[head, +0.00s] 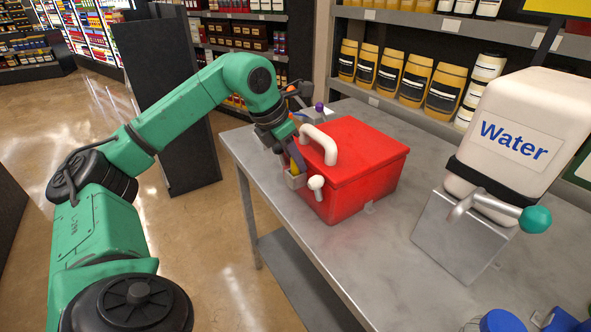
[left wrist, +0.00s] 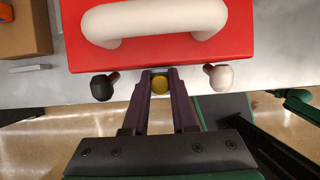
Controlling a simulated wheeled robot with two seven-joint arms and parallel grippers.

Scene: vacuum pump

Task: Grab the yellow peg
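The yellow peg (left wrist: 160,85) shows as a small round yellow end in the left wrist view, in front of the red box. My left gripper (left wrist: 160,75) has its two dark purple fingers on either side of it, with little or no gap. I cannot tell whether they press on it. In the head view my left gripper (head: 293,168) reaches down at the box's left side, by a small grey holder (head: 295,181). The peg is mostly hidden there. My right gripper is not in view.
The red box (head: 352,165) has a white lid handle (head: 319,143) and a white knob (head: 316,184); a black knob (left wrist: 102,87) shows in the left wrist view. The table's front middle is clear.

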